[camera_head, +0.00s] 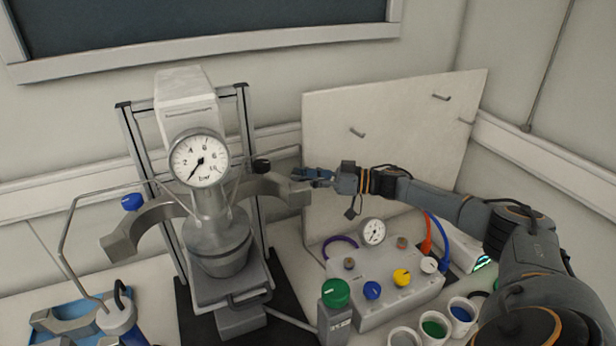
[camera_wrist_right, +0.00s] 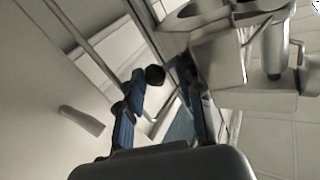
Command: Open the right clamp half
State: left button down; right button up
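The right clamp half (camera_head: 268,187) is a curved grey metal arm. It stands out to the right of the reactor vessel (camera_head: 218,245), and its thick end block also shows in the wrist view (camera_wrist_right: 218,58). The left clamp half (camera_head: 140,228) stands out to the left. My right gripper (camera_head: 308,176) is at the outer end of the right clamp half, with its dark blue fingers pointing left. In the wrist view its fingers (camera_wrist_right: 162,98) are apart with nothing held between them. The end block lies beside the right-hand finger; contact is unclear. My left gripper is not in view.
A pressure gauge (camera_head: 199,158) sits above the vessel. A black knob (camera_head: 261,166) is close behind the right clamp half. A pegged white board (camera_head: 400,130) stands behind my right arm. A control box (camera_head: 385,285), a green-capped bottle (camera_head: 335,312) and small cups are below.

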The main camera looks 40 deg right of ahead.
jog(key=shift+a+r, duration=0.2)
jog(key=shift+a, duration=0.1)
jog(key=v, duration=1.2)
jog(key=shift+d+f, duration=0.2)
jog(key=shift+d, duration=0.1)
